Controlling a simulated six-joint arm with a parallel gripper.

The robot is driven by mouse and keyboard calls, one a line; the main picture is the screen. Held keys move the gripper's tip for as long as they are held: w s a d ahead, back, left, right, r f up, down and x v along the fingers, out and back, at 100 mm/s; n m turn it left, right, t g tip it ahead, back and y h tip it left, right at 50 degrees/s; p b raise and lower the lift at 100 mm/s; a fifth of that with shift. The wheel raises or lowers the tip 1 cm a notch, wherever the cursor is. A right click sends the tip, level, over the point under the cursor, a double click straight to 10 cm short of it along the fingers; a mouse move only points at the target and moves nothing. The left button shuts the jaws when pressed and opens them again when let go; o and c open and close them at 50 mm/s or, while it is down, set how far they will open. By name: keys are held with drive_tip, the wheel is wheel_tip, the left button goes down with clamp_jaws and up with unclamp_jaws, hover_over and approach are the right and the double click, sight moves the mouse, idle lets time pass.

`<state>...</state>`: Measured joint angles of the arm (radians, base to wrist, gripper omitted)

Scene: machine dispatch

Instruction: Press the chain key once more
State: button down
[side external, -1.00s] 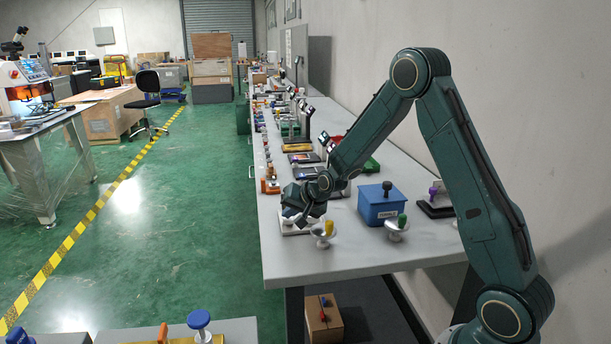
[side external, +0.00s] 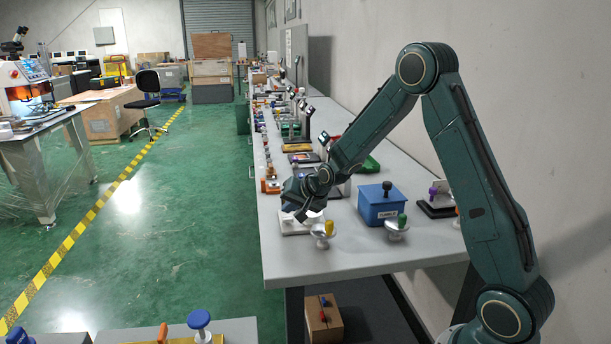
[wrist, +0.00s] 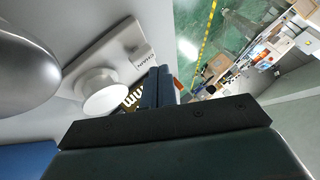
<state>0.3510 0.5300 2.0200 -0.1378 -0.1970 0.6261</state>
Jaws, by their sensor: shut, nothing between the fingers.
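A white key plate (side external: 290,228) lies near the left edge of the bench in the side view, partly covered by my gripper. In the wrist view the white plate (wrist: 121,38) carries a round white button (wrist: 103,93) and a small raised block with dark lettering (wrist: 143,58), too small to read surely. I take it for the chain key. My gripper (side external: 302,216) is just above the plate. In the wrist view my gripper (wrist: 164,76) is shut and empty, its fingers beside the button. I cannot tell the exact gap to the plate.
A blue box (side external: 381,205) with a dark knob and a dish with a green knob (side external: 397,229) stand to the right. The bench's front strip (side external: 350,262) is clear.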

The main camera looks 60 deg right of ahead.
sight(290, 219)
drive_tip(key=shift+r, duration=0.25)
drive_tip(key=shift+r, duration=2.3)
drive_tip(key=shift+r, duration=0.15)
drive_tip(key=s+a+r+n+g, duration=0.1)
drive_tip(key=s+a+r+n, duration=0.2)
drive_tip(key=s+a+r, duration=0.3)
drive_tip(key=s+a+r+n, duration=0.2)
drive_tip(key=s+a+r, duration=0.25)
drive_tip(key=s, duration=0.45)
drive_tip(key=s+a+n+g, duration=0.1)
drive_tip(key=s+a+n, duration=0.1)
drive_tip(key=s, duration=0.8)
drive_tip(key=s+a+n+g+y, duration=0.1)
drive_tip(key=s+a+n, duration=0.2)
drive_tip(key=s, duration=0.7)
drive_tip(key=shift+r+n, duration=0.3)
drive_tip(key=shift+n, duration=0.1)
